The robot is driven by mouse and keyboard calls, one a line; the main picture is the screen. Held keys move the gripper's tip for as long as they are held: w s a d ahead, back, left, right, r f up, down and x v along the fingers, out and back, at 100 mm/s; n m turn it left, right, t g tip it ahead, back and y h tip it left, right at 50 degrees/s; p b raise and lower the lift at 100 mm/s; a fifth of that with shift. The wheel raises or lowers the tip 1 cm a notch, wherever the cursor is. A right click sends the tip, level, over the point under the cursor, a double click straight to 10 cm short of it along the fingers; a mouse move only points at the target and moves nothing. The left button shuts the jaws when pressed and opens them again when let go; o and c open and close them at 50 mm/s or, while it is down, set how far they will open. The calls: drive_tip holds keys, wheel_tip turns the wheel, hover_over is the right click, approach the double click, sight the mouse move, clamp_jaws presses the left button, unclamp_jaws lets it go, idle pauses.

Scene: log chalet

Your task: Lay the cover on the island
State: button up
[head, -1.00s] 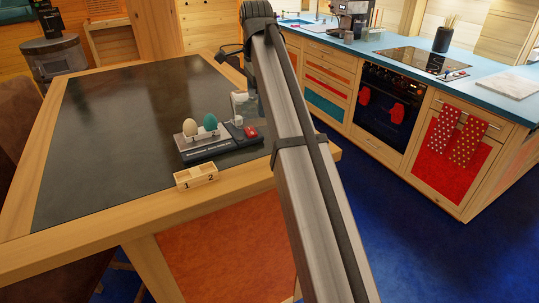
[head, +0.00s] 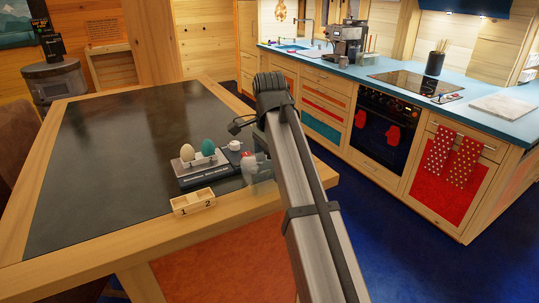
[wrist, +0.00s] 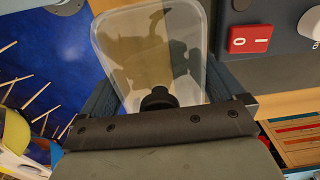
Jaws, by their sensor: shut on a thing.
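The cover, a clear see-through dome (wrist: 150,45) with a black knob, fills the upper middle of the wrist view. My gripper (wrist: 158,103) is shut on it by the knob. In the head view the cover (head: 262,172) shows faintly beside the arm, close to the island's near right corner. My gripper is mostly hidden there behind my arm. The island (head: 120,130) has a dark top with a pale wooden border. I cannot tell whether the cover touches it.
An egg cooker (head: 205,177) with a pale egg (head: 187,152) and a teal egg (head: 208,148) stands left of the cover. Its red switch (wrist: 250,39) is close by. A wooden holder (head: 192,203) marked 1 and 2 is in front. The island's far left is clear.

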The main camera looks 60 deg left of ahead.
drive_tip(key=shift+f, duration=0.3)
drive_tip(key=o, duration=0.7)
drive_tip(key=shift+r, duration=0.1)
drive_tip(key=shift+r, duration=2.8)
